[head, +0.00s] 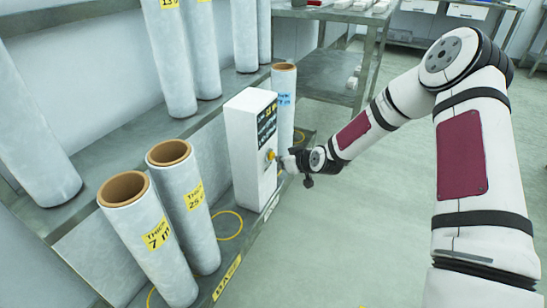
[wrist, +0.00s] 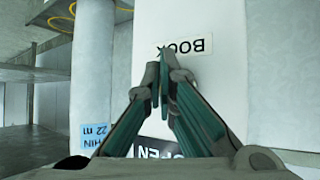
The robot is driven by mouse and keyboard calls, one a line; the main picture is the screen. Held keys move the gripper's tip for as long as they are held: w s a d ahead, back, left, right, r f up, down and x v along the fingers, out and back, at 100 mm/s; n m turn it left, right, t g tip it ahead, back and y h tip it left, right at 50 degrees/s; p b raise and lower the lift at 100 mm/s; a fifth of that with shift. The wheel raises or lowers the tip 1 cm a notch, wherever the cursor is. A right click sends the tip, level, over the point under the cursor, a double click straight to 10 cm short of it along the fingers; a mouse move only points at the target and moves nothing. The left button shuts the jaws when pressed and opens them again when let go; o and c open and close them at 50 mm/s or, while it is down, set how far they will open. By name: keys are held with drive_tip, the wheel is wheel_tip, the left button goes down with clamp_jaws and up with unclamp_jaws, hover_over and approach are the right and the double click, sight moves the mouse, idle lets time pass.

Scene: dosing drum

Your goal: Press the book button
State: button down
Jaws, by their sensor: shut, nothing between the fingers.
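A tall white box (head: 247,150) stands on the lower shelf, with a dark panel (head: 267,124) high on its front and a small yellow round part (head: 270,154) below it. In the wrist view the white face (wrist: 215,90) fills the middle. It bears a "BOOK" label (wrist: 184,46), seen upside down, and a dark label reading "OPEN" (wrist: 160,150), partly covered by my fingers. My gripper (wrist: 160,80) is shut and empty, its fingertips in front of the face beside the "BOOK" label. I cannot tell whether they touch it. No button shows clearly near the label; the fingers may hide it.
Two labelled rolls (head: 158,235) (head: 195,215) stand left of the box, and another roll (head: 284,100) stands just behind it. More rolls (head: 30,140) stand on the upper shelf. Yellow loops (head: 230,224) mark the lower shelf. The floor (head: 350,220) on the right is clear.

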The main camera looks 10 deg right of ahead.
drive_tip(key=shift+w+a, duration=0.3)
drive_tip(key=shift+a, duration=0.1)
idle(0.7)
drive_tip(key=shift+s+d, duration=0.55)
drive_tip(key=shift+d, duration=0.2)
drive_tip(key=shift+s+d, duration=0.75)
drive_tip(key=shift+d, duration=0.25)
drive_tip(key=shift+s+d, duration=0.75)
drive_tip(key=shift+d, duration=0.25)
drive_tip(key=shift+r, duration=0.1)
